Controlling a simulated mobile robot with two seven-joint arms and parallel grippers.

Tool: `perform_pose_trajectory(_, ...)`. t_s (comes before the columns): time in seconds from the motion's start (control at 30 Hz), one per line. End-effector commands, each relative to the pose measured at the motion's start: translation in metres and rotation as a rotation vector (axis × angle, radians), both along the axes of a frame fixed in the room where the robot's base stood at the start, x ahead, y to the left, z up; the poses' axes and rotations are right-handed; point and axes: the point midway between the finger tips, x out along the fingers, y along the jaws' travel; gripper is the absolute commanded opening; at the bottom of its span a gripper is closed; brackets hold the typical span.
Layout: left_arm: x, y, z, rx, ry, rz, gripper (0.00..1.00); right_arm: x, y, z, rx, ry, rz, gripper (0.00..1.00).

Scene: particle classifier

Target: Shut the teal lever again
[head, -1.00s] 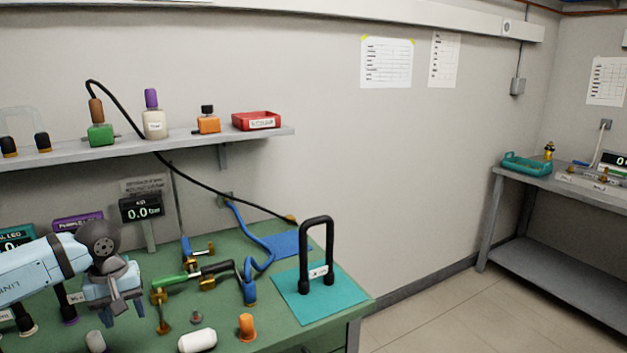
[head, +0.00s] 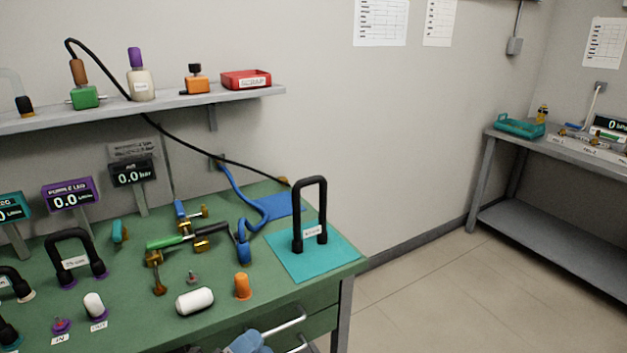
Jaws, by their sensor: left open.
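A small teal lever (head: 120,232) stands up on the green bench (head: 130,290), left of the middle. It is small in the head view, and the valve body under it is hard to make out. My left gripper (head: 248,343) shows only as a light blue piece at the bottom edge, in front of the bench by a drawer handle. Its fingertips are mostly cut off; it is open and well apart from the teal lever. My right gripper is not in view.
Near the lever are the purple display (head: 68,196), the black bar display (head: 132,173), a black hose loop (head: 72,250) and a green-handled valve (head: 165,242). A black loop (head: 309,200) stands on a teal mat (head: 340,256).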

Motion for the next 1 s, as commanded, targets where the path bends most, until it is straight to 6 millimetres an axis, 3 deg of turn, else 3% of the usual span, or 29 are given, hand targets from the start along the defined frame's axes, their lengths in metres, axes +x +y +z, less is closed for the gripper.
perform_pose_trajectory(0.1, -0.018, 0.026, -0.044, -0.292, 0.422, 0.147, 0.53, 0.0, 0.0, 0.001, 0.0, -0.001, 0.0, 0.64)
perform_pose_trajectory(0.2, -0.037, 0.046, -0.079, -0.495, 0.702, 0.252, 0.53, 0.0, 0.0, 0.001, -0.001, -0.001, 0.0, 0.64)
perform_pose_trajectory(0.4, -0.085, 0.071, -0.135, -0.814, 1.11, 0.428, 0.53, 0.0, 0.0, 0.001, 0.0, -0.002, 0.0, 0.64)
perform_pose_trajectory(0.57, -0.131, 0.083, -0.17, -1.032, 1.371, 0.561, 0.53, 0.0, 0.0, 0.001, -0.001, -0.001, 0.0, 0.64)
perform_pose_trajectory(0.6, -0.138, 0.085, -0.17, -1.07, 1.413, 0.585, 0.53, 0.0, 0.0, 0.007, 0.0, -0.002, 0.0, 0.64)
perform_pose_trajectory(0.63, -0.135, 0.085, -0.156, -1.06, 1.4, 0.578, 0.53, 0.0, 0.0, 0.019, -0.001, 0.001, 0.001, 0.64)
perform_pose_trajectory(1.0, -0.136, 0.09, -0.091, -1.04, 1.391, 0.589, 0.53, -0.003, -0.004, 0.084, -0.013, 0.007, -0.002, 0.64)
